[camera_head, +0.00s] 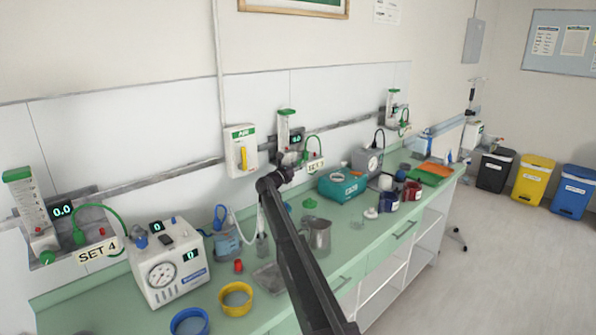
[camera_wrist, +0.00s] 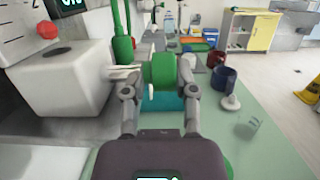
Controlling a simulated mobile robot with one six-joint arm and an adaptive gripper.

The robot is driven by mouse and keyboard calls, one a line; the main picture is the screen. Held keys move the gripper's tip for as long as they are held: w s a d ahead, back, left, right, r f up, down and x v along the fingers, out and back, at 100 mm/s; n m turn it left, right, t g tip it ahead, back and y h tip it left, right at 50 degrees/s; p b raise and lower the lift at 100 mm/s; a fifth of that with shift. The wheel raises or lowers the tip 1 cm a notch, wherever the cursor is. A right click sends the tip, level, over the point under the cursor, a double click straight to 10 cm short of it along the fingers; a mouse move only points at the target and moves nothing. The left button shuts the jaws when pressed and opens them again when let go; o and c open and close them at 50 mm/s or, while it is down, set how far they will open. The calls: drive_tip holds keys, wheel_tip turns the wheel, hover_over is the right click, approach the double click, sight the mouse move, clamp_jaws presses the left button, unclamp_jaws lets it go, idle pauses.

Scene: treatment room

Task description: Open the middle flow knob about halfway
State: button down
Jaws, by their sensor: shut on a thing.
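The middle flowmeter (camera_head: 284,128) is a clear tube with a green cap on the wall rail, beside a small dark display (camera_head: 296,138) whose digits are too small to read surely. A sign (camera_head: 316,164), apparently "SET 3", hangs below it. My gripper (camera_head: 284,176) is at the foot of this flowmeter and hides its knob in the head view. In the wrist view my gripper (camera_wrist: 160,80) is shut on a green round knob (camera_wrist: 159,69), one finger on each side. The knob's turn cannot be told.
A green hose (camera_wrist: 122,40) stands close left of the fingers, with a white box (camera_wrist: 62,80) and a red knob (camera_wrist: 47,30) beyond. Below, a metal jug (camera_head: 316,234) and a teal device (camera_head: 343,187) stand on the green counter (camera_head: 352,240). Another flowmeter (camera_head: 25,210) hangs left.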

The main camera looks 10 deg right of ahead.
drive_tip(key=shift+s+d+f+h+b, duration=0.1)
drive_tip(key=shift+s+d+h+b, duration=0.2)
drive_tip(key=shift+d+h+b, duration=0.1)
drive_tip(key=c, duration=0.5)
unclamp_jaws()
drive_tip(key=shift+a, duration=0.1)
drive_tip(key=shift+w, duration=0.15)
